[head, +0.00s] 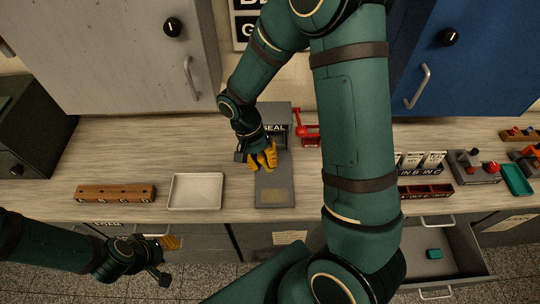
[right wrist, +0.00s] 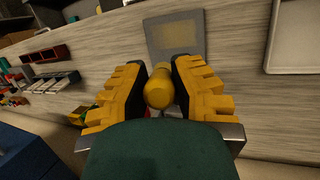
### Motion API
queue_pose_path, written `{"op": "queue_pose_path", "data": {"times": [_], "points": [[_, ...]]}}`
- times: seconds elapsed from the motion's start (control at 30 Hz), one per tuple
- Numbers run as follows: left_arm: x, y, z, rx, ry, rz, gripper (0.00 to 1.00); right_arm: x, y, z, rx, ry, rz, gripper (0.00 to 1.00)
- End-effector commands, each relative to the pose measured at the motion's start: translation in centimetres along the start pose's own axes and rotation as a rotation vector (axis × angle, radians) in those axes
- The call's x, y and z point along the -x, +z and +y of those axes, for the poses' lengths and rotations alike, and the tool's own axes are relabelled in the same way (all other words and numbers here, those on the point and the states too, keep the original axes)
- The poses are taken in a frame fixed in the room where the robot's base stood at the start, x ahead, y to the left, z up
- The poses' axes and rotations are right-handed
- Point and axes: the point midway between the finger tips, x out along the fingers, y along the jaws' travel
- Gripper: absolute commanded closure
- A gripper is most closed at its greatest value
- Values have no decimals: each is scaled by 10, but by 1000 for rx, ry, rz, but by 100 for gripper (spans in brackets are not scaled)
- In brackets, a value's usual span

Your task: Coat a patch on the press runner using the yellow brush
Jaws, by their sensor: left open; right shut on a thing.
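The press runner (head: 273,185) is a flat grey plate on the counter in front of the dark press marked SEAL (head: 273,126). A pale yellowish patch (head: 274,196) shows near its front end. The runner and patch also show at the top of the right wrist view (right wrist: 176,36). My right gripper (head: 264,160) is over the rear part of the runner, shut on the yellow brush (right wrist: 158,88). Only the brush's rounded yellow handle shows between the fingers; its bristles are hidden. My left gripper (head: 168,258) is open and empty, off the counter's front edge.
A white tray (head: 195,205) and a wooden block with holes (head: 115,194) lie left of the runner. A red lever (head: 307,131) stands beside the press. Racks and small devices fill the right. An open drawer (head: 460,263) juts out front right, holding a teal object (head: 433,253).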

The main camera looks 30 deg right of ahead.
Motion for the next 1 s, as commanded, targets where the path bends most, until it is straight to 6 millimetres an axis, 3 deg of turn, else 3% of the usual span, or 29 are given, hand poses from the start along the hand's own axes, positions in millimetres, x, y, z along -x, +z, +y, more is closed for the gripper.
{"op": "queue_pose_path", "data": {"times": [0.27,0.7,1.0], "points": [[-6,1,-3,1,-1,-1,59,-3,10,-4,0,0,-3,100],[-38,6,-13,0,-8,-3,59,-41,1,-16,-1,0,-3,100],[-39,6,-13,0,-8,-2,59,-43,1,-16,-1,-1,-2,100]]}}
